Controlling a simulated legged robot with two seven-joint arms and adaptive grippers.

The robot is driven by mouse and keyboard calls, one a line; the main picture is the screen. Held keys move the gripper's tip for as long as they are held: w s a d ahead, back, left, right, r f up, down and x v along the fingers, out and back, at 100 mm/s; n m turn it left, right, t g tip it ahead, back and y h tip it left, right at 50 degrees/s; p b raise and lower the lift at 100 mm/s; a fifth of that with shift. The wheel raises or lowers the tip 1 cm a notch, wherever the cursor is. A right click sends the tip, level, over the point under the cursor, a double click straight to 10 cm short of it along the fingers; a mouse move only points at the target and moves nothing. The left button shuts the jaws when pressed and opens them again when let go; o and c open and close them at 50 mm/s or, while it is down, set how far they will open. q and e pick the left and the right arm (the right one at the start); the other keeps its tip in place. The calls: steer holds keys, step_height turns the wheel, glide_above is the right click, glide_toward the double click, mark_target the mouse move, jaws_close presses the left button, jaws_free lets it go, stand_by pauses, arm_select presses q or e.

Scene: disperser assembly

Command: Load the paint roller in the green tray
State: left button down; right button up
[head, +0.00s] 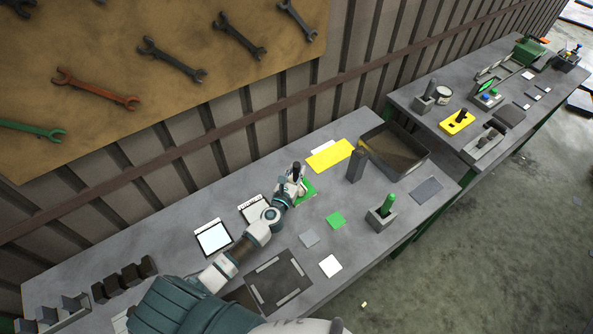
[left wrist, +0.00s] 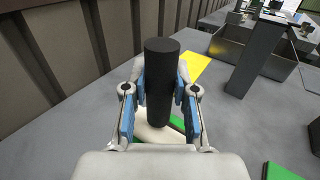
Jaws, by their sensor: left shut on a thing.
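My left gripper (head: 297,174) is at the back middle of the near table, over a small green tray (head: 308,187). In the left wrist view, my left gripper (left wrist: 160,105) has its blue-padded fingers shut on an upright black cylinder (left wrist: 162,62), which looks like the paint roller's handle. A pale part shows below the handle (left wrist: 155,132), with green beside it. Whether the pale part touches the tray cannot be told. The gripper and arm hide part of the tray. My right gripper is not in view.
A dark upright block (head: 356,165), a yellow sheet (head: 331,155) and a dark open bin (head: 395,148) stand to the right. A grey holder (head: 381,218) with a green-handled item is near the front edge. Flat squares lie around a dark framed plate (head: 279,282).

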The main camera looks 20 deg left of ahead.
mark_target(299, 165)
arm_select(q)
steer(key=shift+d, duration=0.95)
steer(key=shift+a+f+b, duration=0.2)
steer(key=shift+a+b, duration=0.1)
steer(key=shift+a, duration=0.2)
steer(key=shift+a+f, duration=0.1)
steer(key=shift+d, duration=0.25)
steer(key=shift+d+r+p, duration=0.1)
steer(key=shift+r+p, duration=0.3)
step_height(299, 165, up, 2)
steer(key=shift+r+p, duration=0.15)
steer(key=shift+p, duration=1)
steer(key=shift+a+r+p, duration=0.2)
steer(key=shift+r+p, duration=0.8)
steer(key=shift+p, duration=0.1)
steer(key=shift+r+p, duration=0.55)
steer(key=shift+r, duration=0.55)
steer(key=shift+d, duration=0.1)
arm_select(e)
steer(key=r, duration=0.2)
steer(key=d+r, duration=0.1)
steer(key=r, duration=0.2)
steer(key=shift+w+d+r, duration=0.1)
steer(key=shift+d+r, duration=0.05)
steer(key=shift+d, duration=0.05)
